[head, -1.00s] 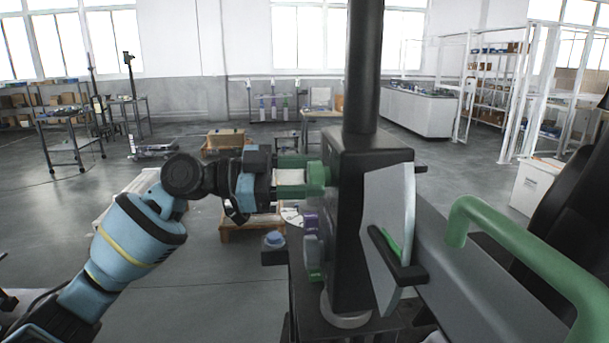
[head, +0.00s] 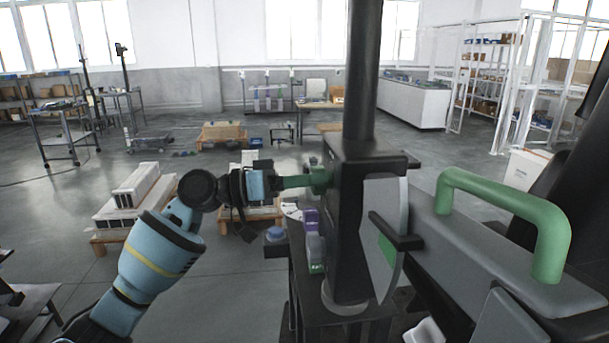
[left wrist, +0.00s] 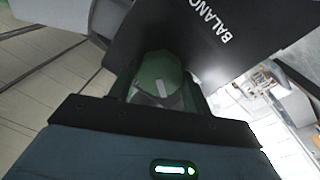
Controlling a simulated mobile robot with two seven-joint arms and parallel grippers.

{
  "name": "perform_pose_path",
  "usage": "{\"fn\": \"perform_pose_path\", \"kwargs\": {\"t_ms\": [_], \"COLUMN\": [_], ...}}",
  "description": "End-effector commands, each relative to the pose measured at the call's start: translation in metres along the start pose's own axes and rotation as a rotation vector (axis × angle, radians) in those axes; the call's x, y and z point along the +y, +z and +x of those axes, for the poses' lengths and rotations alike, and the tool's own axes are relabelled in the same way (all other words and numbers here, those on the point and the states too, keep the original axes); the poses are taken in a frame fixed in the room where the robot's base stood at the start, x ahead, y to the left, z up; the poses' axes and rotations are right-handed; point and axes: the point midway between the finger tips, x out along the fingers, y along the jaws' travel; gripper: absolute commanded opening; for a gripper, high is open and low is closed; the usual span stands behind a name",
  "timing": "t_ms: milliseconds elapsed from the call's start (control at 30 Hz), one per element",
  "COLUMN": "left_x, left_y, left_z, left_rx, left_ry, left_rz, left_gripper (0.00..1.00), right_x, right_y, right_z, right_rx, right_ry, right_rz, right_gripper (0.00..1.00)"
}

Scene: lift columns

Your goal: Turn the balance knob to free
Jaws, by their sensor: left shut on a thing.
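The balance knob (left wrist: 160,78) is green with a short white mark on its face. In the left wrist view it sits between my fingers, below a black panel (left wrist: 205,38) with white lettering, of which "BALANC" shows. My left gripper (head: 318,180) reaches in from the left to the side of the black column housing (head: 362,235) and is shut on the knob. In the head view the fingers overlap and hide most of the knob. I cannot read any free mark beside it. My right gripper is not in view.
A green handle (head: 500,200) on a grey arm stands at the right. A black post (head: 363,75) rises from the housing. Small purple and green blocks (head: 312,222) are below my left gripper. Pallets with long boxes (head: 135,205) lie on the floor at the left.

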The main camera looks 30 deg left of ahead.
Motion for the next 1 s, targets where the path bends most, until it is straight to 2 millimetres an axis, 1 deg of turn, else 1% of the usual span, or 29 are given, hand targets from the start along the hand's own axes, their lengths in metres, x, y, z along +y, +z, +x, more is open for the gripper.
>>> {"fn": "perform_pose_path", "kwargs": {"t_ms": [33, 300, 500, 700, 1000], "left_x": [0.004, 0.004, 0.002, 0.001, 0.001], "left_y": [-0.004, -0.004, -0.003, -0.001, -0.001], "left_z": [0.0, 0.0, 0.0, 0.0, 0.0], "left_rx": [0.007, 0.029, 0.042, 0.051, 0.058], "left_ry": [0.002, -0.008, -0.016, -0.021, -0.025], "left_rz": [-0.041, -0.289, -0.445, -0.56, -0.642], "left_gripper": [0.25, 0.25, 0.25, 0.25, 0.25], "right_x": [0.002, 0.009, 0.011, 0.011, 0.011], "right_y": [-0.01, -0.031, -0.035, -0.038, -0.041], "right_z": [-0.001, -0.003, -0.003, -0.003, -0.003], "right_rx": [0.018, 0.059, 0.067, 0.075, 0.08], "right_ry": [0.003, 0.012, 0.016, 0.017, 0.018], "right_rz": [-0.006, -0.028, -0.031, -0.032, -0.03], "right_gripper": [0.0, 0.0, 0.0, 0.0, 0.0]}}
